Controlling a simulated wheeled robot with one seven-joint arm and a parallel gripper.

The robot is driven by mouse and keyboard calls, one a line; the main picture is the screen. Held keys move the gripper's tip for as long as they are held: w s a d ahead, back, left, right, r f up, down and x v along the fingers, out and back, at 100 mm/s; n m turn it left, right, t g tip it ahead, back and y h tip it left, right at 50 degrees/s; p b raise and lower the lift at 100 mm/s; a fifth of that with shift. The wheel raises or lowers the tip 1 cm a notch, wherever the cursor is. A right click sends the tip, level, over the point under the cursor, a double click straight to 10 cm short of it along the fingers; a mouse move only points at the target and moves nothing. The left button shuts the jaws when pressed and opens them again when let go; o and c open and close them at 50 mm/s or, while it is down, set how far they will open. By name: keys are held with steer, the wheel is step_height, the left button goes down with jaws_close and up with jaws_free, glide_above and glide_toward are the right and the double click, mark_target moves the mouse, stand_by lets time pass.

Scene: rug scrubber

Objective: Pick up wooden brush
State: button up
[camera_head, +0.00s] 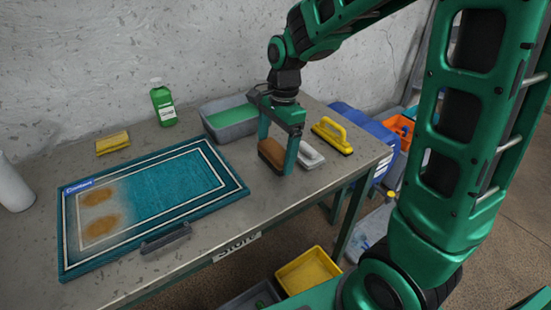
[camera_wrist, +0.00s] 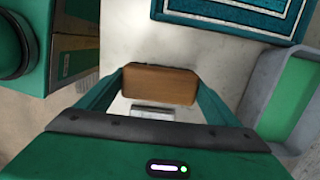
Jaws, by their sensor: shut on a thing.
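The wooden brush (camera_head: 271,152) is a brown block with rounded edges near the right end of the table. My gripper (camera_head: 278,160) points down at it, one finger on each side. In the wrist view the brush (camera_wrist: 160,84) lies across between the two fingers of my gripper (camera_wrist: 160,90), and the gripper is shut on it. The underside of the brush is hidden, and I cannot tell whether it touches the table.
A white-topped brush (camera_head: 310,155) lies close beside the right finger, with a yellow-handled brush (camera_head: 332,135) beyond. A grey tub (camera_head: 229,130) of green liquid stands behind. A stained teal rug (camera_head: 160,195) covers the table's left part. A green bottle (camera_head: 163,105) and yellow sponge (camera_head: 112,143) stand behind it.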

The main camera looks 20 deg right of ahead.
steer(key=s+a+r, duration=0.6)
steer(key=a+r, duration=0.1)
steer(key=a, duration=0.2)
steer(key=shift+s+a, duration=0.2)
steer(key=shift+a, duration=0.2)
steer(key=o, duration=0.5)
steer(key=c, duration=0.6)
